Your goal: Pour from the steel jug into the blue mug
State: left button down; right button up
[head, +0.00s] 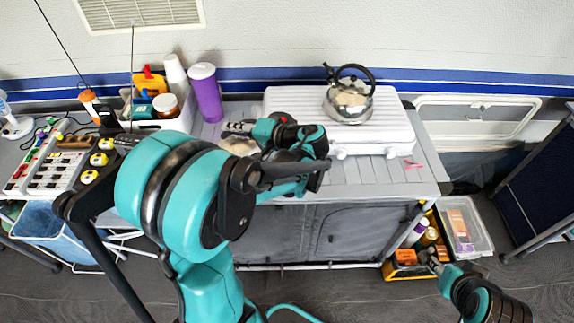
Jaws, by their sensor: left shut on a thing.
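My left gripper (238,127) is over the left part of the grey slatted table, its fingers pointing left. It is shut on what appears to be the steel jug (239,146). Only a pale, shiny piece of the jug shows just below the fingers; my arm hides the rest, so its tilt cannot be told. I cannot make out the blue mug; my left arm covers much of the table's front left. My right gripper (431,261) is low at the right, beside the crate under the table's end; its jaws are too small to read.
A steel kettle (349,102) stands on a white ribbed case (292,104). A purple tumbler (206,93) and a filled white caddy (150,125) stand at the back left. A yellow-edged crate (397,273) and a clear bin (478,238) are on the floor. The table's right end (424,175) is mostly clear.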

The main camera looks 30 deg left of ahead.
pick_arm(q)
jog(key=shift+w+d+f+m+y+b, duration=0.1)
jog(key=shift+w+d+m+y+b, duration=0.4)
jog(key=shift+b, duration=0.35)
jog(key=shift+w+d+f+m+g+y+b, duration=0.35)
jog(key=shift+w+d+b, duration=0.25)
jog(key=shift+b, duration=0.35)
jog(key=shift+w+d+f+m+g+y+b, duration=0.2)
jog(key=shift+w+d+f+b, duration=0.25)
jog(key=shift+w+b, duration=0.35)
jog(key=shift+s+r, duration=0.1)
jog(key=shift+s, duration=0.05)
jog(key=shift+s+a+b, duration=0.1)
jog(key=shift+s+b, duration=0.2)
jog(key=shift+w+d+m+y+b, duration=0.35)
jog(key=shift+m+y+b, duration=0.2)
jog(key=shift+b, duration=0.25)
dwell(0.3)
